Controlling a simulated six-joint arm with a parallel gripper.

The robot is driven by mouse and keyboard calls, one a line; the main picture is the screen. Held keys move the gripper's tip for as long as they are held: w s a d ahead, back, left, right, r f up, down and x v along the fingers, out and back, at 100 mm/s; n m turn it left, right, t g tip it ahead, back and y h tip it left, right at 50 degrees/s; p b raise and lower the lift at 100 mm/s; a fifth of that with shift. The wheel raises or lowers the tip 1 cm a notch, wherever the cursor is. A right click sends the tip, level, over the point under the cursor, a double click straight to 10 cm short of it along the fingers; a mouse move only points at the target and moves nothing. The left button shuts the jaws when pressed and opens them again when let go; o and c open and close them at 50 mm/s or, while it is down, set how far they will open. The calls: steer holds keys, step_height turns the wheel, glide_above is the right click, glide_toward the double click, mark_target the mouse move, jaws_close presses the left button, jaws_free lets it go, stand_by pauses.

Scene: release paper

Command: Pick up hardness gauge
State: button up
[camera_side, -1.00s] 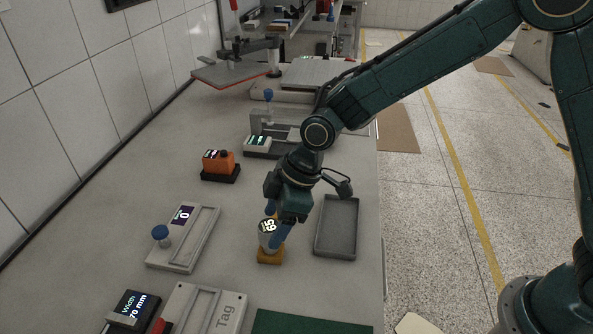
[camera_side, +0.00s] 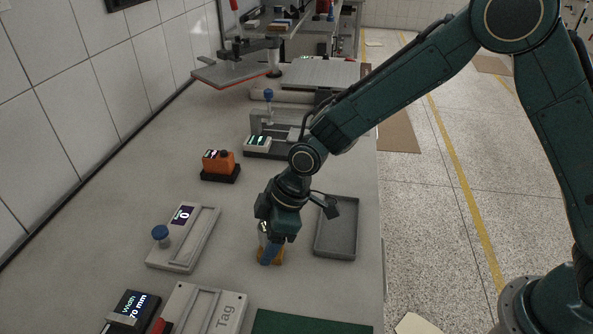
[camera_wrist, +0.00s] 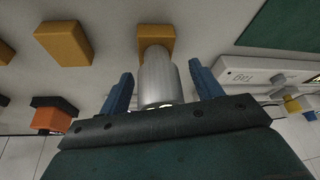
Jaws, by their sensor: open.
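The hardness gauge (camera_wrist: 158,80) is a silver cylinder standing upright on an ochre block. The block (camera_side: 273,258) shows in the side view and also in the wrist view (camera_wrist: 156,33). My gripper (camera_side: 268,247) is pointed down over the gauge and hides most of it in the side view. In the wrist view its two blue fingers (camera_wrist: 160,77) are open, one on each side of the cylinder, with a visible gap on both sides. The gauge's display is mostly hidden by my gripper.
An empty grey tray (camera_side: 337,228) lies just right of the gauge. A grey device with a blue knob (camera_side: 183,238) is to the left. An orange device (camera_side: 218,163) stands further back. A "Tag" holder (camera_side: 207,309) and green mat (camera_side: 305,322) lie in front. Ochre blocks (camera_wrist: 64,43) show in the wrist view.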

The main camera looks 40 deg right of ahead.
steer(key=shift+c, duration=0.5)
steer(key=c, duration=1.2)
steer(key=shift+r, duration=0.15)
step_height(320, 180, up, 20)
